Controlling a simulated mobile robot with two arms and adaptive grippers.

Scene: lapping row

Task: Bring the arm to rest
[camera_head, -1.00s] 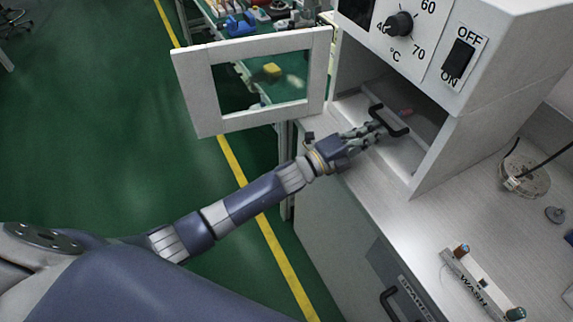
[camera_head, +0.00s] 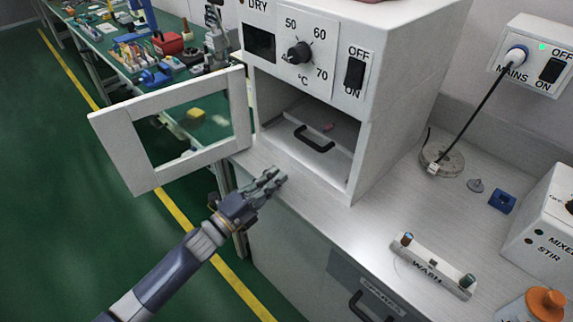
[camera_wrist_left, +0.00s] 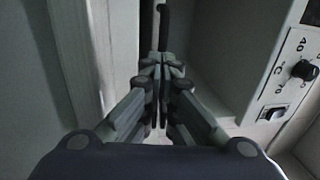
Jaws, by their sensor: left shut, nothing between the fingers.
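My left gripper (camera_head: 272,182) is shut and empty. In the head view it is just above the front edge of the bench, below and in front of the open drying oven (camera_head: 362,150). It also shows in the left wrist view (camera_wrist_left: 158,65), with its fingers together. The oven's windowed door (camera_head: 118,130) stands open to the left. The gripper is apart from the handle. My right gripper is not in view.
A cluttered green bench stands behind the door. Green floor lies open at left.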

